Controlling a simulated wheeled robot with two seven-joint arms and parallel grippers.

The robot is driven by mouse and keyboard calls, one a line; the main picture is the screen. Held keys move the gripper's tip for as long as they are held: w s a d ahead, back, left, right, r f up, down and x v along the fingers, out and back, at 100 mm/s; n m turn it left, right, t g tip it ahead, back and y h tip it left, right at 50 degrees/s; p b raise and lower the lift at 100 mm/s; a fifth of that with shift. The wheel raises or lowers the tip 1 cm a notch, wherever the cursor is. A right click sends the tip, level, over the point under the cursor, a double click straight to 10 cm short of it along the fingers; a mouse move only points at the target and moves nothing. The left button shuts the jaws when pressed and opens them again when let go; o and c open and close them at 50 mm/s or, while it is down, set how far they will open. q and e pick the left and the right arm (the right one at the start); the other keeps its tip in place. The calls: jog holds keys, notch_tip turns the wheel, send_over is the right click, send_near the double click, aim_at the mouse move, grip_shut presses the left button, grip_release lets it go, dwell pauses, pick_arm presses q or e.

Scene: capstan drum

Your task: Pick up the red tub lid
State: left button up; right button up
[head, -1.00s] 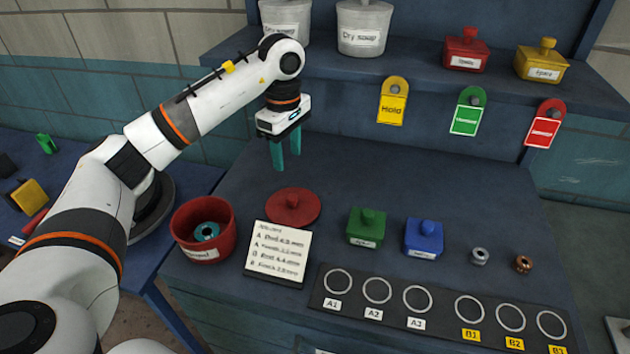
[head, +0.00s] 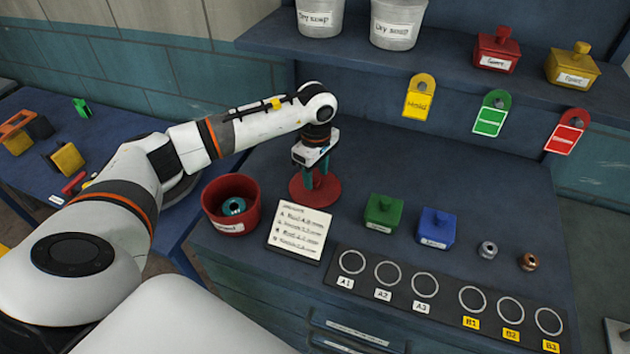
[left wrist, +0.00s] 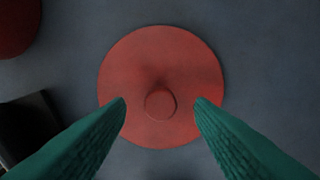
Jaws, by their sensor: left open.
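The red tub lid (head: 327,192) lies flat on the blue-grey bench, right of the red tub (head: 216,223). In the left wrist view the lid (left wrist: 160,62) is a red disc with a small round knob (left wrist: 160,104) in its middle. My left gripper (head: 317,184) is over the lid, pointing down. Its two green fingers are open (left wrist: 160,103), one on each side of the knob and apart from it. In the head view the fingers hide the knob. I cannot tell the exact height of the fingertips above the lid. My right gripper is not in view.
The red tub holds a teal ring-shaped part (head: 233,206). A written card (head: 299,233) lies just in front of the lid. Green (head: 384,210) and blue (head: 436,227) lidded boxes stand to the right. A shelf (head: 380,55) runs behind.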

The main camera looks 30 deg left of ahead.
pick_arm(q)
jog(key=shift+f, duration=0.5)
jog(key=shift+c, duration=0.3)
grip_shut()
jog(key=shift+r, duration=0.1)
